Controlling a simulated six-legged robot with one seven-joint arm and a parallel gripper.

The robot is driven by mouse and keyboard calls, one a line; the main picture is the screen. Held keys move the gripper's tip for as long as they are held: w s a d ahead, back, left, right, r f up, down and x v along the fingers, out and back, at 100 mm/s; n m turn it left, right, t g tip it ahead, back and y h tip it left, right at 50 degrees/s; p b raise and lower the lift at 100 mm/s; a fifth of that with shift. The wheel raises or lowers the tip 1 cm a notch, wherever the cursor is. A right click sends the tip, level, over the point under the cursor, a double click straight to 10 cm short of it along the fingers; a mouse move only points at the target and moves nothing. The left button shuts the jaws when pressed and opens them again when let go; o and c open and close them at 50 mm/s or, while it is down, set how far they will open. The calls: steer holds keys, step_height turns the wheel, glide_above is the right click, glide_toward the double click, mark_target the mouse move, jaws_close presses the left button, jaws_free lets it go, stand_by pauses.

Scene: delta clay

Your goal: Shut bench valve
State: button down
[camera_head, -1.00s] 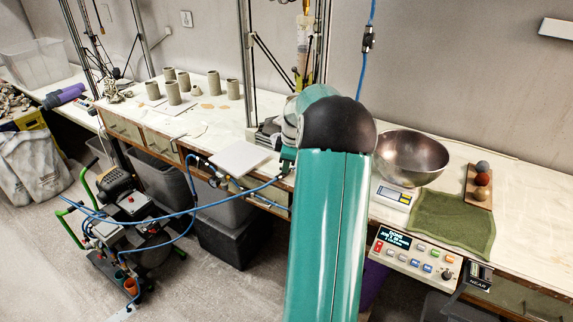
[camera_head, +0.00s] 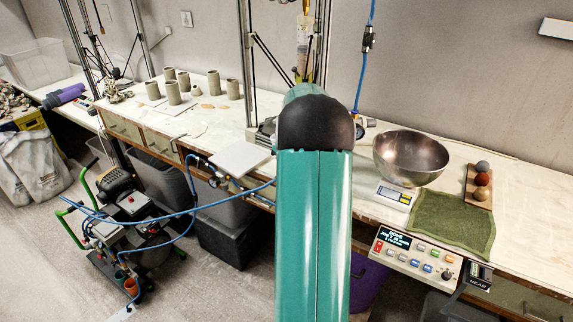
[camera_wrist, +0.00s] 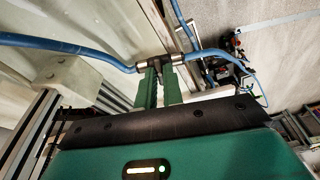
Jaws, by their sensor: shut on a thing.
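The bench valve (camera_wrist: 158,64) shows in the wrist view as a small dark and metal fitting in line with the blue hose, at the bench's edge. My gripper (camera_wrist: 160,82) has its two green fingers closed on the valve's dark part, one finger on each side. The fingers hide some of that part, so I cannot tell how far its handle is turned. In the head view my green arm covers the gripper and the valve. The blue hose (camera_head: 235,190) runs behind the arm there.
The bench (camera_head: 275,211) carries a white board (camera_head: 241,158), clay cylinders (camera_head: 174,93), a metal bowl (camera_head: 410,157), a scale (camera_head: 395,194) and a green cloth (camera_head: 452,221). A control box (camera_head: 414,254) hangs at its front. A wheeled machine (camera_head: 128,206) stands on the floor at left.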

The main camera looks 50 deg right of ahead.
steer(key=shift+r, duration=0.1)
stand_by(0.3)
steer(key=c, duration=1.5)
jaws_free()
steer(key=shift+c, duration=0.2)
steer(key=v, duration=1.3)
steer(key=shift+r, duration=0.35)
steer(key=shift+a, duration=0.2)
